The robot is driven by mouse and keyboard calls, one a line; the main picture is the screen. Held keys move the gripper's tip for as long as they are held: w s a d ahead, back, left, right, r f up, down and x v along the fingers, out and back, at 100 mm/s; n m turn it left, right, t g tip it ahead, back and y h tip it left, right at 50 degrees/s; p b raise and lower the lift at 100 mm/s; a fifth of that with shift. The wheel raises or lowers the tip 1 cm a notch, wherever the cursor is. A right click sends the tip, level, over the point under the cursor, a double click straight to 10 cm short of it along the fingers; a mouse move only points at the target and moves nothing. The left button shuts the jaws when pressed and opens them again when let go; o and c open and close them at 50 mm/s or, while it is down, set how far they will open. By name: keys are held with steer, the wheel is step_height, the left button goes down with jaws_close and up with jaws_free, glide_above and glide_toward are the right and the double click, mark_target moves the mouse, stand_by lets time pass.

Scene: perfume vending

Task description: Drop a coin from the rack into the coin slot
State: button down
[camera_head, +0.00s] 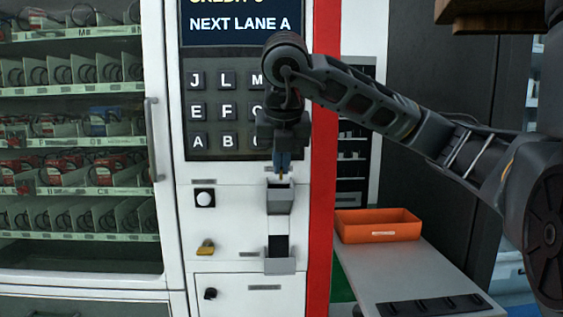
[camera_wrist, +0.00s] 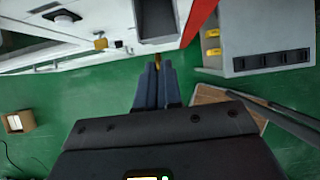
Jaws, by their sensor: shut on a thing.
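My gripper (camera_head: 282,160) points down in front of the white vending machine's panel, its fingers shut on a small golden coin (camera_head: 281,175). In the wrist view my gripper (camera_wrist: 158,72) shows its two dark fingers close together, with the coin (camera_wrist: 157,66) just at their tips. A grey open-topped coin slot box (camera_head: 280,203) sticks out of the panel just below the coin in the head view. It also shows at the top of the wrist view (camera_wrist: 158,38). The coin appears above the slot's opening; the exact gap cannot be told. A black slotted strip (camera_head: 430,305), possibly the rack, lies on the grey table.
A keypad (camera_head: 222,112) is above and left of the slot. A second grey holder (camera_head: 280,265) and a brass padlock (camera_head: 206,247) are lower on the panel. An orange tray (camera_head: 378,232) stands on the grey table (camera_head: 400,270) at right.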

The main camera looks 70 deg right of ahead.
steer(key=shift+w+d+f+b, duration=0.5)
steer(key=shift+d+f+b, duration=0.2)
steer(key=shift+d, duration=0.5)
steer(key=shift+w+d+f+b, duration=0.45)
steer(key=shift+d+f+b, duration=0.25)
steer(key=shift+d, duration=0.45)
steer(key=shift+w+d+f+b, duration=0.55)
steer(key=shift+d+f, duration=0.2)
steer(key=shift+d, duration=0.45)
steer(key=c, duration=1.2)
jaws_free()
steer(key=shift+v, duration=3.9)
